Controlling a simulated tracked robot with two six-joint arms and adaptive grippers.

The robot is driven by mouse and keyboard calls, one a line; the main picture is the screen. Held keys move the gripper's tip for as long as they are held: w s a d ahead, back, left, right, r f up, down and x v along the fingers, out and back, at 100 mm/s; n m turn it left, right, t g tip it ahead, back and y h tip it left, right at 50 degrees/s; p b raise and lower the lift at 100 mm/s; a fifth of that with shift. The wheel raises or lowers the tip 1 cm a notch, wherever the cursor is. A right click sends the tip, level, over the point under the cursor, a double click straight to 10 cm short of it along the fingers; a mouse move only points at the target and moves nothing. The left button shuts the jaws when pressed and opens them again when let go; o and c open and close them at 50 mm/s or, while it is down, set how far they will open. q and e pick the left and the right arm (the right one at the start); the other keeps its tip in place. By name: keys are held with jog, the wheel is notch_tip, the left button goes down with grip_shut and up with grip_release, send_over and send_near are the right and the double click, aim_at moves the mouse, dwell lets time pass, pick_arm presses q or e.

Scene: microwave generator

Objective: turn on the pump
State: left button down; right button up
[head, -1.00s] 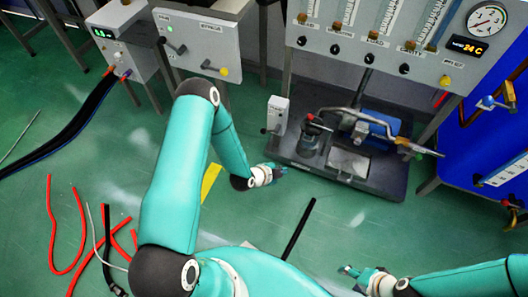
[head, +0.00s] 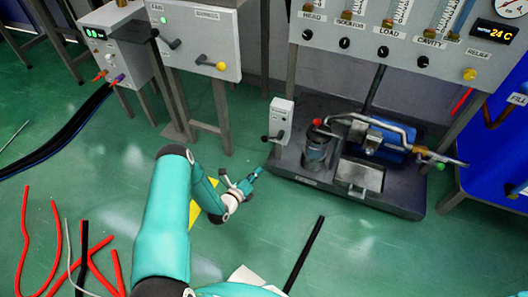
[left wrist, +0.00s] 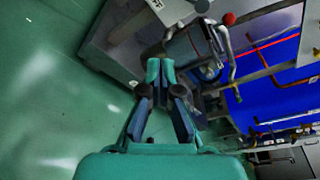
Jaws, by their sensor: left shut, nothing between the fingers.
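The pump is a blue motor unit (head: 385,140) with a dark upright canister (head: 317,150) and grey pipework on a dark skid (head: 400,203). A small white switch box (head: 281,118) stands at the skid's left end, with a black lever (head: 272,137) on its front pointing left. My left gripper (head: 257,171) is shut and empty, just left of the skid and lower in the picture than the lever, apart from it. In the left wrist view, its closed fingertips (left wrist: 160,70) show before the canister (left wrist: 187,48). My right gripper is out of view.
A grey valve panel (head: 198,42) and a box with a green display (head: 105,45) stand at the back left. A flow-meter panel (head: 370,48) hangs above the pump. Red hoses (head: 57,245) and a black bar (head: 305,255) lie on the green floor.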

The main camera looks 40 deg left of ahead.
aim_at(271, 138)
pick_arm(q)
jog(key=w+a+b, duration=0.3)
jog(key=w+b, duration=0.2)
jog(key=w, duration=0.6)
jog(key=shift+a+r, duration=0.3)
jog(key=shift+r, duration=0.05)
